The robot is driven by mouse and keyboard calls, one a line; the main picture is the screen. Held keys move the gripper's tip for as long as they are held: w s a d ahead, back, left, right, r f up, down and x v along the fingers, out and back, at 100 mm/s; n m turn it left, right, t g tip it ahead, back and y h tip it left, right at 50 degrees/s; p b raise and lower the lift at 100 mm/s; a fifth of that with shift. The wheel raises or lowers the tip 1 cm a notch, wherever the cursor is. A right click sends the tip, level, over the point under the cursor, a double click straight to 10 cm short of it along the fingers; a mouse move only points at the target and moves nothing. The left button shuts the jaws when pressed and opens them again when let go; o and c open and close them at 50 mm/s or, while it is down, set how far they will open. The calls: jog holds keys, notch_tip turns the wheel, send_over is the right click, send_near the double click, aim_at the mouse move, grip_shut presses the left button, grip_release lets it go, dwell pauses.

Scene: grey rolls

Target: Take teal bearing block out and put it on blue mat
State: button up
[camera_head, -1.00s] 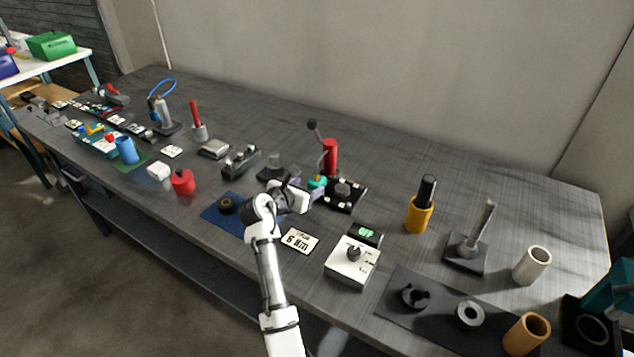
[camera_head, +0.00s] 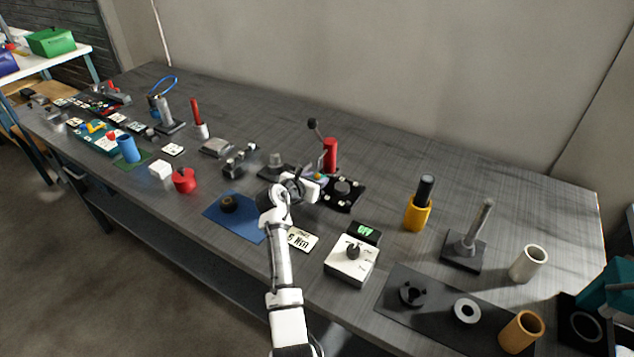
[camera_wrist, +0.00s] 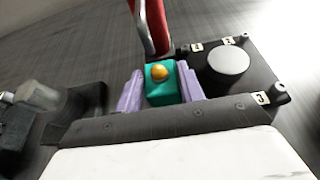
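The teal bearing block (camera_wrist: 162,92), with a yellow-orange ball on top, is between the purple fingers of my gripper (camera_wrist: 161,85) in the wrist view. The fingers stand close along both its sides; I cannot tell whether they press on it. In the head view my gripper (camera_head: 313,181) is at the red lever press (camera_head: 330,155), and the block is mostly hidden there. The blue mat (camera_head: 244,226) lies to the left of my gripper, near the front edge, with a dark round part (camera_head: 228,203) on it.
A black fixture plate (camera_head: 349,200) with a round post and labels sits right of my gripper. A grey block with a cylinder (camera_head: 275,165) is just left. A white box with a knob (camera_head: 352,260) and a label card (camera_head: 302,239) are in front. The mat's front half is clear.

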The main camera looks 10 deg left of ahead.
grip_shut()
jog(key=shift+r, duration=0.2)
